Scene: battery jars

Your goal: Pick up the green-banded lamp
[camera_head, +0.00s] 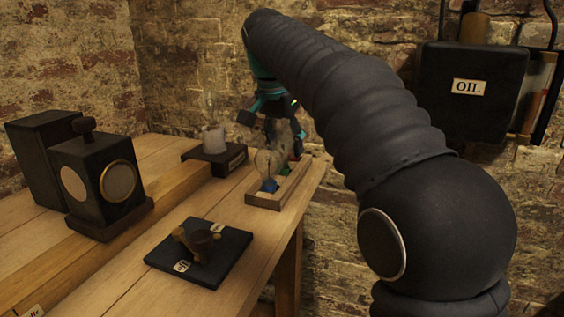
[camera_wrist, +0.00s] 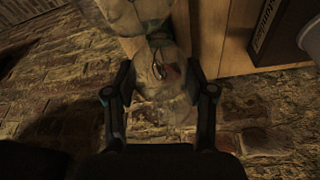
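A small wooden tray (camera_head: 262,201) sits at the right edge of the table. In it a clear glass lamp (camera_head: 268,160) with a blue base stands at the near end. Behind it a green band (camera_head: 282,172) shows low in the tray, with a pale glass bulb (camera_head: 285,135) above it. My gripper (camera_head: 272,122) points down at this rear bulb. In the wrist view my two fingers (camera_wrist: 160,75) are apart, one on each side of a clear glass bulb (camera_wrist: 165,85). I cannot tell whether they touch it. Another glass bulb (camera_wrist: 122,16) is close by.
A black block with a pale jar (camera_head: 213,139) stands left of the tray. A dark plate with a small wooden fitting (camera_head: 203,241) lies nearer. A black box with round dials (camera_head: 100,180) is at left. A black OIL box (camera_head: 470,90) hangs on the brick wall.

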